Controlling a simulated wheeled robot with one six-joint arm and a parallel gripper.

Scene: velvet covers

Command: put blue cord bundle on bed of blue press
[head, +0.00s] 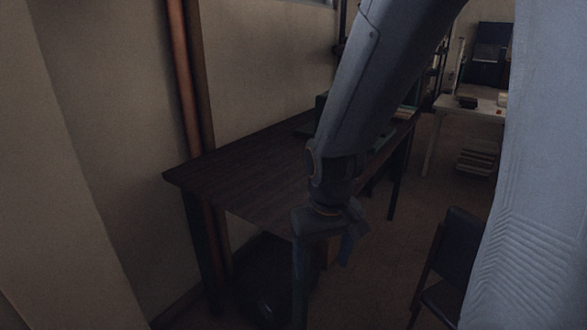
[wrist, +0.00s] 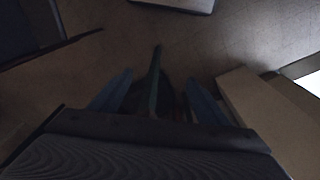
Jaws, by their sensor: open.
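My gripper (head: 323,268) hangs at the end of my arm, in front of the dark table, with its jaws apart and nothing seen held. In the wrist view, its two blue fingers (wrist: 157,82) spread over the dim floor. A thin upright dark green piece and a dark shape show between or beyond them; I cannot tell what they are. I cannot make out a blue cord bundle in either view. A dark blue boxy thing (head: 490,66) stands far back at the upper right; I cannot tell whether it is the blue press.
A dark wooden table (head: 238,172) runs along the wall, with copper-coloured pipes (head: 183,75) beside it. A dark chair (head: 455,262) stands at the lower right. A pale blue ribbed surface (head: 545,150) fills the right edge. A white table (head: 455,105) stands farther back. A cardboard-coloured box (wrist: 262,110) lies right of the fingers.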

